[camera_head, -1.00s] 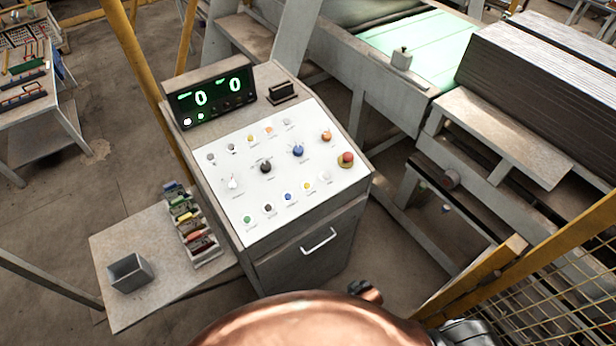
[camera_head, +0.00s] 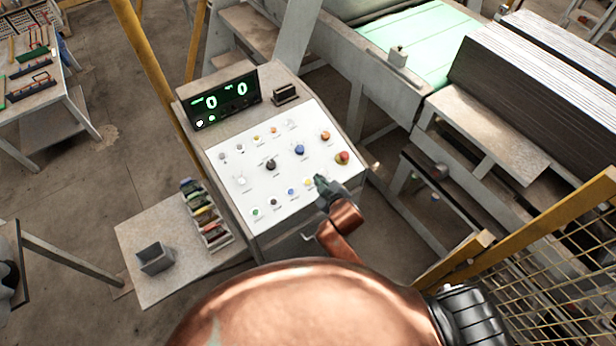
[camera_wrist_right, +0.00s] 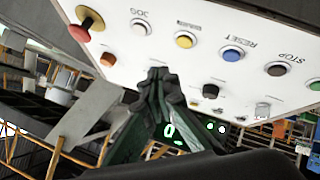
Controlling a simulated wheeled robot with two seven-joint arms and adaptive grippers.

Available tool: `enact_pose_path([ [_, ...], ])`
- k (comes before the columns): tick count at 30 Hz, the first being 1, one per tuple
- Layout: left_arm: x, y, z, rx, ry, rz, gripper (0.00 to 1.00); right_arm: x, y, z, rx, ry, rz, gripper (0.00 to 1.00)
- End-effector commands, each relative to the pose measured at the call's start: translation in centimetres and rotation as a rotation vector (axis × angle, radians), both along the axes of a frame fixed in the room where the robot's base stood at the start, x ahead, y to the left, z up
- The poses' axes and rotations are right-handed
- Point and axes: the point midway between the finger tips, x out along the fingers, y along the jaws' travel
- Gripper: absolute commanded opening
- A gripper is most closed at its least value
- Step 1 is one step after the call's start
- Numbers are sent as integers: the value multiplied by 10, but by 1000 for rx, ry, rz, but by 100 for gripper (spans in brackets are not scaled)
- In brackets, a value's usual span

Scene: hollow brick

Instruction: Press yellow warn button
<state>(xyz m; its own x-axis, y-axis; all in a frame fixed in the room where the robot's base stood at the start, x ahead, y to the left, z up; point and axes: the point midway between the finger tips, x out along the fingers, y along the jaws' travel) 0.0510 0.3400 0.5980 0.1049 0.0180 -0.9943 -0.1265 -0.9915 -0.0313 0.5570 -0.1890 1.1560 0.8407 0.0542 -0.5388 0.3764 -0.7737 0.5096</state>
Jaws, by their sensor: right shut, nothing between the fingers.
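The yellow button (camera_head: 308,182) is in the bottom row of the white sloped panel (camera_head: 250,165), between a blue button (camera_head: 291,192) and the place where my right gripper (camera_head: 320,181) covers the panel's lower right. In the right wrist view, the yellow button (camera_wrist_right: 185,40) sits between the white JOG button (camera_wrist_right: 140,27) and the blue RESET button (camera_wrist_right: 233,53). My right gripper's closed tips (camera_wrist_right: 158,76) point toward the panel below the yellow button in that picture. They look apart from the button; the exact gap is unclear. My left gripper is not in view.
A red mushroom button (camera_head: 343,157) is close to the right of my gripper; it also shows in the right wrist view (camera_wrist_right: 85,27). A drawer handle is partly hidden below my wrist. A side table (camera_head: 190,270) holds a grey box (camera_head: 155,258) and a tool rack.

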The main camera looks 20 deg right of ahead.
Motion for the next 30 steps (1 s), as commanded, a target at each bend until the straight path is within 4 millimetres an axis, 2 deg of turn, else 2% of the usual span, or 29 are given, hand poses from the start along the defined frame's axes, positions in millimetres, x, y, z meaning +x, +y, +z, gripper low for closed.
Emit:
enact_pose_path([
  [1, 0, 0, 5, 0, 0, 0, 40, 5, 6, 17, -9, -25, 15, 0],
  [5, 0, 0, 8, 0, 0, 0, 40, 10, 15, 37, -24, -60, 37, 0],
  [15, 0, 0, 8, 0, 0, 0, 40, 12, 16, 41, -27, -69, 42, 0],
  [22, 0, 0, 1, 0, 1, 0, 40, 13, 17, 31, -27, -68, 41, 0],
  [28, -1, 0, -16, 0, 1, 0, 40, 20, 19, 5, -27, -68, 41, 0],
  [30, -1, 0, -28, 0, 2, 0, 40, 23, 20, -5, -26, -69, 41, 0],
])
